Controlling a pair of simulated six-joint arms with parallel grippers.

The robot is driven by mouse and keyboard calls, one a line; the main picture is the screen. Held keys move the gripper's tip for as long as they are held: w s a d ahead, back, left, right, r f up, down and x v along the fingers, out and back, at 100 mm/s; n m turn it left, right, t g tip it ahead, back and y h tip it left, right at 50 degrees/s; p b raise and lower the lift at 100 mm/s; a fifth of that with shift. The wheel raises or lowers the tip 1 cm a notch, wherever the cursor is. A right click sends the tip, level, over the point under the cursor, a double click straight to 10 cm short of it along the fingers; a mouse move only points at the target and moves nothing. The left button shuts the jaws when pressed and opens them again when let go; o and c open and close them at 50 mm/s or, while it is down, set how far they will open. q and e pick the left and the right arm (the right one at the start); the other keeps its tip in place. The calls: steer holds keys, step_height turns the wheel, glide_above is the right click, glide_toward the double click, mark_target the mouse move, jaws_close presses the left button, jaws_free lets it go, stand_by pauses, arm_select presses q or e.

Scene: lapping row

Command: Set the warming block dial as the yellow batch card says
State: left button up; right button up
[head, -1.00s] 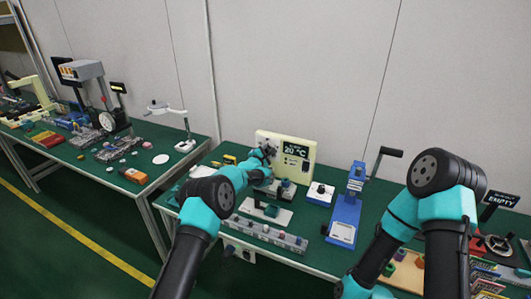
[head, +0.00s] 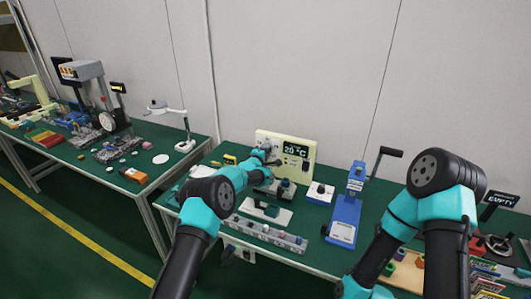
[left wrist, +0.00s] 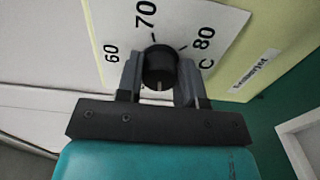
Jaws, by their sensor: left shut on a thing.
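The warming block (head: 303,150) is a cream box on the green bench, with a dark display reading 20 °C. Its black dial knob (left wrist: 160,66) shows in the left wrist view on a white scale plate (left wrist: 199,30). The plate is marked 60, 70, 80 and C. My left gripper (left wrist: 160,72) is shut on the knob, one finger on each side. A short pale line shows on the knob's side nearest the gripper. In the head view my left gripper (head: 268,155) partly hides the block's front. I cannot pick out the yellow batch card for sure. My right gripper is out of view.
A small yellow item (head: 230,159) lies left of the block. A white-topped box (head: 320,192) and a blue press (head: 346,210) with a crank stand to its right. A grey strip with several knobs (head: 263,232) lies along the front edge.

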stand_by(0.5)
arm_select(q)
steer(key=o, duration=0.9)
steer(key=shift+s+a, duration=0.1)
steer(key=v, duration=1.7)
